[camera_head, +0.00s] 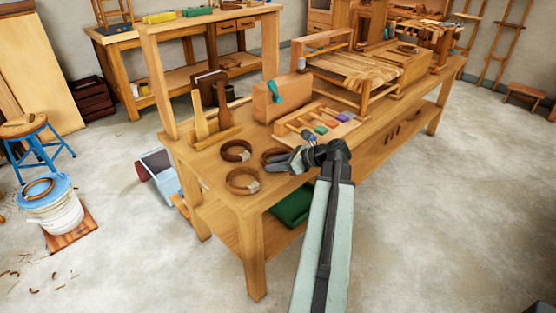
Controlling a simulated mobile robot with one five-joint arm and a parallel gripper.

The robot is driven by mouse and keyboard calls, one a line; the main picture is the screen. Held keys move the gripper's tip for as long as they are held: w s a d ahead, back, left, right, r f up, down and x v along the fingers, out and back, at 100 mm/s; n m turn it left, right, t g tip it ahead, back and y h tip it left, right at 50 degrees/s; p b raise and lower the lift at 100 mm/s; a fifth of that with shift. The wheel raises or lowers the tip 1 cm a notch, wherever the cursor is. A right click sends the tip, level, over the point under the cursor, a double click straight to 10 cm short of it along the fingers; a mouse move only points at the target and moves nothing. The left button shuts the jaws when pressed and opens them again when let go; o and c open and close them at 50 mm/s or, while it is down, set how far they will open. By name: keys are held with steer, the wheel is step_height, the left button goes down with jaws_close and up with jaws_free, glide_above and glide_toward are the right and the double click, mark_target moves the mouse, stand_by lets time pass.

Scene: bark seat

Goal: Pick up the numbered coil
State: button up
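Three dark brown coils lie near the front left corner of the workbench. One coil (229,152) is at the back left and another (232,188) is nearest the front edge; both have a pale tag on the right side. Any numbers on the tags are too small to read. A third coil (267,154) is partly hidden behind my gripper (278,163). My gripper reaches leftward over the bench, at or just in front of this third coil. I cannot tell whether they touch, or whether the fingers are open or shut.
Another brown coil (38,188) lies on a blue-lidded bucket (55,214) at left. Floor in front is clear.

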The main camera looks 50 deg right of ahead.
jaws_close()
step_height(320, 180, up, 10)
steer(key=p, duration=1)
steer(key=shift+r, duration=0.2)
